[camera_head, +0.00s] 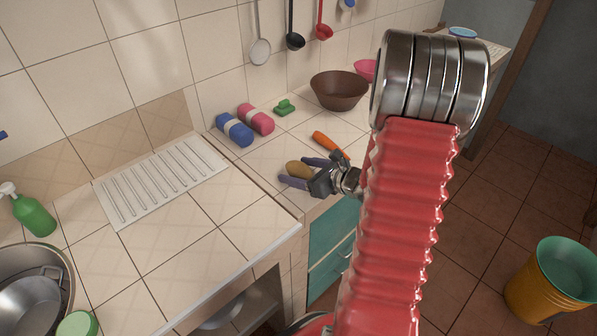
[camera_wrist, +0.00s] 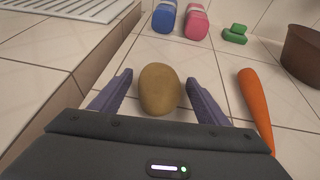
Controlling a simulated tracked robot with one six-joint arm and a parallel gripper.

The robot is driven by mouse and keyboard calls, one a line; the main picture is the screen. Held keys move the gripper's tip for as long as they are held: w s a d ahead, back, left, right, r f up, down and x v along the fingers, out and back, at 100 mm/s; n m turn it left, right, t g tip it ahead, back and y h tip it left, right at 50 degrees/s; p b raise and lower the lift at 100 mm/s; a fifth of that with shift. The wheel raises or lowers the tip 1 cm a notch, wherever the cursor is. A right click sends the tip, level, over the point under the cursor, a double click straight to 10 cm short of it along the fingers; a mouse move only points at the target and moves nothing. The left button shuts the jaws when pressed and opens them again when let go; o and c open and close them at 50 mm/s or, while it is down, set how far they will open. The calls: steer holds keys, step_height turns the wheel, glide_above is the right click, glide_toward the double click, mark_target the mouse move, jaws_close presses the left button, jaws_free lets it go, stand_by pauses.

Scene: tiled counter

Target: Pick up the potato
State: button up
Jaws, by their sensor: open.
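A brown oval potato (camera_wrist: 160,88) lies on the tiled counter, between the two purple fingers of my gripper (camera_wrist: 160,97) in the wrist view. The fingers are spread, with a gap on each side of the potato. In the head view the potato (camera_head: 298,170) shows just beyond my gripper (camera_head: 305,174), at the end of my red arm. Part of the potato is hidden there by the gripper. The near end of the potato is close to the gripper's dark body in the wrist view.
An orange carrot (camera_wrist: 256,108) lies just right of the right finger. A raised counter edge (camera_wrist: 95,75) runs along the left. Blue (camera_head: 234,130) and pink (camera_head: 256,119) rolls, a green object (camera_head: 285,107) and a brown bowl (camera_head: 339,91) stand farther back.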

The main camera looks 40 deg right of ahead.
steer(key=c, duration=1.2)
